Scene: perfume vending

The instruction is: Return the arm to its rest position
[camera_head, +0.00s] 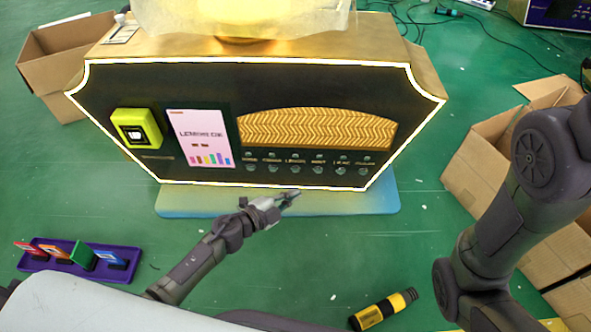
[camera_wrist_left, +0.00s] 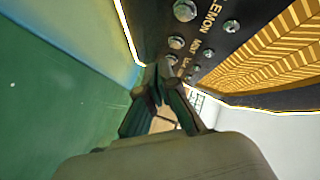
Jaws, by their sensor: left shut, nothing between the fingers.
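My left gripper (camera_head: 287,199) is shut and empty, low in front of the vending machine (camera_head: 224,91), just below the lower edge of its dark front panel. In the left wrist view my left gripper (camera_wrist_left: 164,72) points at the row of round buttons (camera_wrist_left: 186,10); I cannot tell whether it touches the panel. The panel has a lit white border, a screen (camera_head: 203,140), a yellow-green square reader (camera_head: 137,128) and a gold patterned band (camera_head: 316,129). My right arm shows at the right, but its gripper is not in view.
A purple holder (camera_head: 38,264) with several coloured cards lies at the lower left. A black and yellow cylinder (camera_head: 383,309) lies at the bottom. Open cardboard boxes (camera_head: 62,62) (camera_head: 478,168) stand at both sides. Cables (camera_head: 487,38) lie on the green floor at the back right.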

